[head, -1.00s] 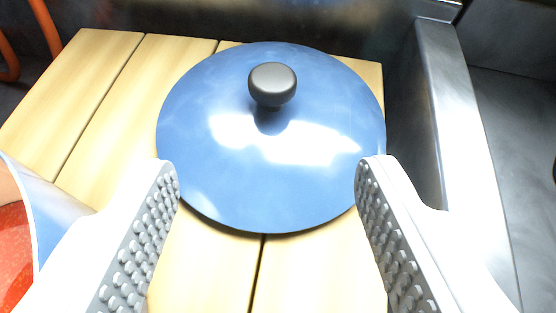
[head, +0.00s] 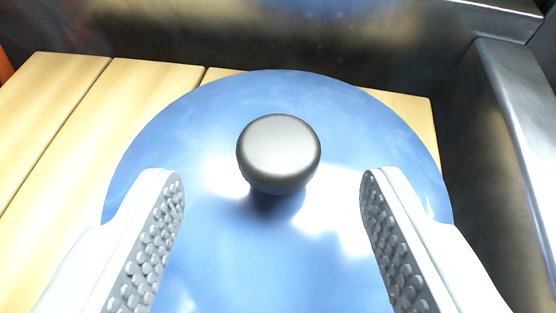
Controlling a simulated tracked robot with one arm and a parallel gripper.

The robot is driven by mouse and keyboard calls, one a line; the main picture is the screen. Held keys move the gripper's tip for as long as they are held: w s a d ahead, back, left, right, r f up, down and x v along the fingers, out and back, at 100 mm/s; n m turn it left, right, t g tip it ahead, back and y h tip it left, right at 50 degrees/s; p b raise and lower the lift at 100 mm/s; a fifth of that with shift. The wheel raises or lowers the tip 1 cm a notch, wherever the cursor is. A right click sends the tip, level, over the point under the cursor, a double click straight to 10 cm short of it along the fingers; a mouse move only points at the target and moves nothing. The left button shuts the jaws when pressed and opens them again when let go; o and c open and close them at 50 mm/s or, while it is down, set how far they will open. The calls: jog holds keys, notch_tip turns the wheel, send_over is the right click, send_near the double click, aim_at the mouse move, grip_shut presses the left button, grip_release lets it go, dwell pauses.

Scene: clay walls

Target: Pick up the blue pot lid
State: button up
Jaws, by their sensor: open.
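The blue pot lid (head: 215,260) is a round, shiny dome lying on a slatted wooden surface. Its dark grey rounded knob (head: 279,150) stands up at the middle of the view. My gripper (head: 272,180) is open and empty, with its studded fingers over the lid, one on each side of the knob and a little nearer to me. The fingers do not touch the knob. The near edge of the lid is out of view.
The pale wooden slats (head: 60,140) show bare at the left. A dark metal wall (head: 180,30) runs behind the slats, and a raised metal edge (head: 520,130) stands close to the lid on the right.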

aim_at(279, 182)
jog(key=shift+x, duration=2.55)
jog(key=shift+d, duration=0.15)
jog(key=shift+s, duration=0.1)
jog(key=c, duration=1.1)
